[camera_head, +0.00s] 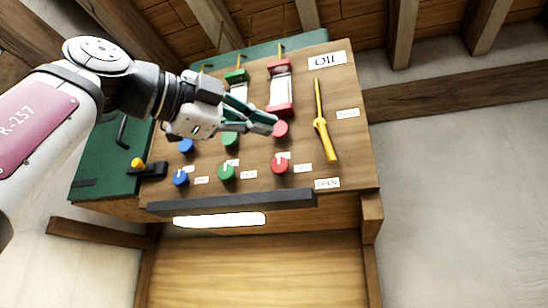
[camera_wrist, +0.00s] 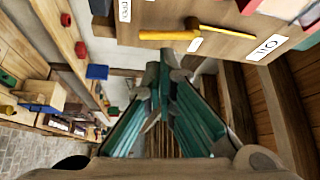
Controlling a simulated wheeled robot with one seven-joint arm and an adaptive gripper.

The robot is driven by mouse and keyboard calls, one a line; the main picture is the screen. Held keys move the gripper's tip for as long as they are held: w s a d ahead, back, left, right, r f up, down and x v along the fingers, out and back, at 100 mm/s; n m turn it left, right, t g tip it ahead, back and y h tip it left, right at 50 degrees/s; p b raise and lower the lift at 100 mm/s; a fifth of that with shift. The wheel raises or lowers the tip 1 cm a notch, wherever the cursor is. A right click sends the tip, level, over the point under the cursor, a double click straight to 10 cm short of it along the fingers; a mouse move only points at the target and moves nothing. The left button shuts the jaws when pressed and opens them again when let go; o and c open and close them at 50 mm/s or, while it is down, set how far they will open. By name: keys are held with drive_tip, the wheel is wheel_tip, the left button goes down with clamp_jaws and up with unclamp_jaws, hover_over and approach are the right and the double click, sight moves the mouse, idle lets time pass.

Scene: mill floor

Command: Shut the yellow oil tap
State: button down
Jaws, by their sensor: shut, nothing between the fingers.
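The yellow oil tap (camera_head: 322,125) is a lever on the upright wooden panel, under a sign reading OIL (camera_head: 327,60). Its thick end points down towards a label that seems to read OPEN (camera_head: 327,183). Another small label (camera_head: 347,113), too small to read surely, sits right of its pivot. My gripper (camera_head: 275,125) is shut and empty, left of the tap and apart from it, in front of the panel near the upper red knob. In the wrist view the tap (camera_wrist: 168,35) lies across the top, beyond my shut fingers (camera_wrist: 166,72).
Left of the tap are red (camera_head: 280,165), green (camera_head: 227,172) and blue (camera_head: 180,178) knobs and a red-framed gauge (camera_head: 280,95). A dark ledge (camera_head: 235,200) runs below. A yellow button (camera_head: 137,162) is at the left. The space right of the panel is clear.

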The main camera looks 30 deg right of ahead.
sight(325, 146)
drive_tip(key=d, duration=0.4)
drive_tip(key=d+r+p, duration=0.1)
drive_tip(key=d, duration=0.3)
drive_tip(key=d+p, duration=0.1)
drive_tip(key=d, duration=0.3)
drive_tip(key=shift+w+d+r, duration=0.15)
drive_tip(key=shift+w+r, duration=0.1)
drive_tip(key=shift+w, duration=0.1)
drive_tip(key=shift+w+d, duration=0.15)
drive_tip(key=shift+d, duration=0.55)
drive_tip(key=shift+f+n+b, duration=0.1)
drive_tip(key=shift+n+b, duration=0.2)
drive_tip(key=shift+b, duration=0.3)
